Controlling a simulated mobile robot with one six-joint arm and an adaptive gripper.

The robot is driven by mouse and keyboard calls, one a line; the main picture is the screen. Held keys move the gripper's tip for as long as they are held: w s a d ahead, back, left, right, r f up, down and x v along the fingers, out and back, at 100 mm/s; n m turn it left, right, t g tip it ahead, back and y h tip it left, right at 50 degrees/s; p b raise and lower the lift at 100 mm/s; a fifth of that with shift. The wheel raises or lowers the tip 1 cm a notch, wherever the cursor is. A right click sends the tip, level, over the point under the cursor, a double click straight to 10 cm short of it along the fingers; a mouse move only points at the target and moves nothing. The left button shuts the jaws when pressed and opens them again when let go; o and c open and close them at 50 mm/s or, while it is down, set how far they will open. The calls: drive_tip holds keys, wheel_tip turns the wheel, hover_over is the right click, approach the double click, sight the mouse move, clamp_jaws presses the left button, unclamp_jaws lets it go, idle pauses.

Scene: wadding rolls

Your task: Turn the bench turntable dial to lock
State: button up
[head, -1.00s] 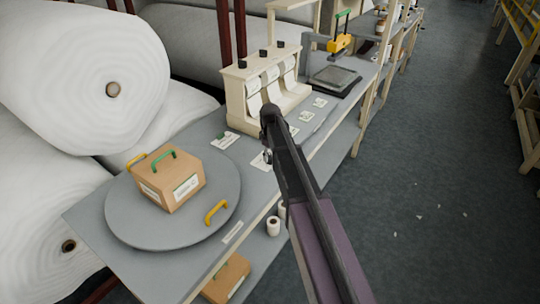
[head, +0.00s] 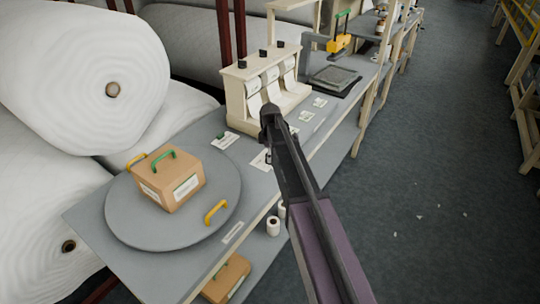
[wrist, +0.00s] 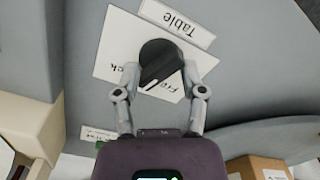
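The turntable dial (wrist: 161,62) is a dark knob with a short white mark, on a white card in the wrist view. The card reads "Table" above, with upside-down "Free" and a partly covered word ending in "ck". The mark lies at the edge by "Free". My gripper (wrist: 160,72) has one grey finger on each side of the dial, with the fingertips against its sides. In the head view my arm hides the dial. The round grey turntable (head: 130,225) bears a cardboard box (head: 172,182) with green and yellow handles.
A yellow handle (head: 215,212) stands on the turntable's rim. A cream dispenser (head: 240,95) with paper strips stands behind my arm on the bench. Large white rolls (head: 70,60) crowd the left. The floor on the right (head: 430,180) is open.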

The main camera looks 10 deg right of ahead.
drive_tip(key=shift+r+n, duration=0.1)
drive_tip(key=shift+n, duration=0.9)
wheel_tip(320, 180, up, 14)
drive_tip(key=p, duration=1.4)
drive_tip(key=s+f+m+b, duration=0.4)
drive_tip(key=s+m, duration=0.4)
drive_tip(key=s, duration=0.5)
drive_tip(key=s+f+m+b, duration=0.4)
drive_tip(key=s+m, duration=0.5)
drive_tip(key=s, duration=0.4)
drive_tip(key=shift+f+b, duration=0.4)
drive_tip(key=shift+f, duration=0.1)
drive_tip(key=shift+s+d, duration=0.1)
drive_tip(key=w+r+n+p, duration=0.3)
drive_tip(key=w+r+p, duration=0.1)
drive_tip(key=w, duration=0.9)
drive_tip(key=w+r+n+p, duration=0.4)
drive_tip(key=w, duration=0.9)
drive_tip(key=shift+r+n+p, duration=0.3)
drive_tip(key=shift+w+f, duration=0.1)
wheel_tip(320, 180, down, 14)
drive_tip(key=b, duration=1.3)
drive_tip(key=shift+r+b, duration=0.2)
drive_tip(key=shift+b, duration=0.2)
